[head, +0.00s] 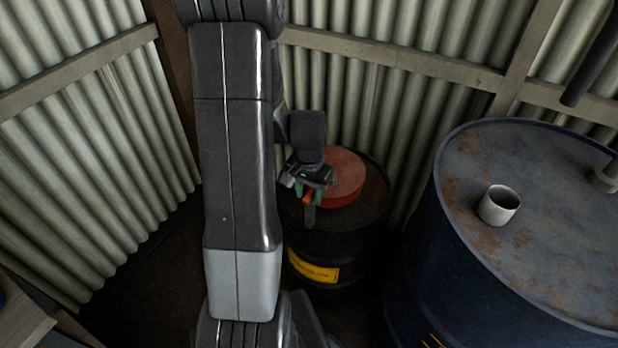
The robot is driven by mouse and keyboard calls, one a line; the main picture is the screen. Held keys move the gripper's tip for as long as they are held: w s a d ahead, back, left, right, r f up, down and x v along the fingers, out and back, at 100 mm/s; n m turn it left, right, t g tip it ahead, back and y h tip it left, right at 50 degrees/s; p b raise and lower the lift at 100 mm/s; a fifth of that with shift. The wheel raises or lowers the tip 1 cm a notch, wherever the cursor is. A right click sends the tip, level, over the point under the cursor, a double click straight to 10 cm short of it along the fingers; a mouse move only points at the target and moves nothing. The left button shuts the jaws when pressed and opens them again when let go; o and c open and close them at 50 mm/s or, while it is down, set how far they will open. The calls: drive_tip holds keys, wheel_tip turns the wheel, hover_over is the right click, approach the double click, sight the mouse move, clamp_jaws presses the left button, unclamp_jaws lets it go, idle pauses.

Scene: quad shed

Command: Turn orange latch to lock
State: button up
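The orange latch (308,198) shows as a small orange patch at the end of my gripper (307,192), near the left side of a round red object (346,176). The red object sits on top of a black barrel (344,236). My gripper reaches over the barrel, with its fingers at the latch. I cannot tell whether the fingers are closed on it or only around it. The gripper hides much of the latch, so its angle is unclear.
A large blue rusty barrel (541,212) stands at the right with a white cup (498,205) on it. Corrugated walls (83,147) with beams close in the corner behind. A flat wooden piece (19,322) shows at the lower left. Dark floor lies left of the black barrel.

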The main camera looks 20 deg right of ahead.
sight(309, 194)
wheel_tip(309, 194, up, 13)
drive_tip(key=p, duration=0.1)
drive_tip(key=shift+p, duration=0.3)
idle(0.4)
wheel_tip(309, 194, down, 14)
drive_tip(key=shift+r+b, duration=0.2)
drive_tip(key=shift+b, duration=0.7)
